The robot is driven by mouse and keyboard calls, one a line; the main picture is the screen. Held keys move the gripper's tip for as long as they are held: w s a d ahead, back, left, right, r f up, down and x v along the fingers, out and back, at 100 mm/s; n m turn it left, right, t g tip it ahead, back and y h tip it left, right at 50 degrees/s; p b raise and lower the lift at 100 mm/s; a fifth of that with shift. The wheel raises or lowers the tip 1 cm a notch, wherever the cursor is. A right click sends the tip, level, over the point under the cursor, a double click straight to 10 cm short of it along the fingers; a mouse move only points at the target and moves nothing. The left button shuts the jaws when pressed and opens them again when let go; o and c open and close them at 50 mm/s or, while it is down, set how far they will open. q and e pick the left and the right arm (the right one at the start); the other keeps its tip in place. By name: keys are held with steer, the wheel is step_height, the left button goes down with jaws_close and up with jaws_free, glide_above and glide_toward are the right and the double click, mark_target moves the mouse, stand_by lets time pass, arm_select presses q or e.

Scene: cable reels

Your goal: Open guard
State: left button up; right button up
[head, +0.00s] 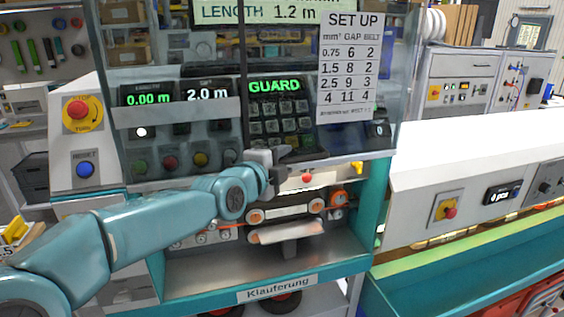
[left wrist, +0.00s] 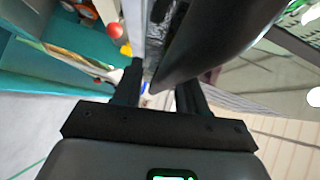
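The guard (head: 219,118) is a clear panel hanging in front of the machine's controls in the head view. It is down, and its lower edge runs just above the rollers. My left gripper (head: 270,156) is at this lower edge, near the middle. In the left wrist view my left gripper (left wrist: 160,92) has its fingers apart. A dark curved part (left wrist: 215,45) reaches between and over them; I cannot tell whether it touches both fingers. The guard's handle is not clearly seen behind the gripper. My right gripper is not in view.
A display reads GUARD (head: 274,86) in green. A red stop button (head: 77,110) and blue reset button (head: 85,170) are on the left. Orange-ended rollers (head: 290,213) sit below the gripper, above a metal shelf (head: 255,272). A white-topped conveyor unit (head: 480,150) stands on the right.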

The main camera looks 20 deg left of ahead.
arm_select(q)
steer(key=b+v, duration=0.1)
steer(key=v, duration=1.5)
steer(key=shift+s+b, duration=0.2)
steer(key=shift+b, duration=0.1)
steer(key=shift+w, duration=0.1)
steer(key=w+d+f+n+g, duration=0.2)
steer(key=f, duration=0.7)
steer(key=w+d+f+n+g, duration=0.1)
steer(key=w+f+n+g, duration=0.1)
steer(key=f, duration=0.7)
steer(key=s+d+f+n+g, duration=0.1)
steer(key=s+f+n+g, duration=0.15)
steer(key=f, duration=0.75)
steer(key=s+d+f+n+g, duration=0.2)
steer(key=f+n, duration=0.2)
steer(key=f, duration=0.6)
steer(key=s+d+f+n+g, duration=0.2)
steer(key=s+f+n, duration=0.3)
steer(key=s+f, duration=0.5)
steer(key=s+d+f+n+g, duration=0.2)
steer(key=s+f+n+g, duration=0.3)
steer(key=s+f, duration=0.4)
steer(key=shift+s+f+h, duration=0.4)
steer(key=shift+s, duration=0.35)
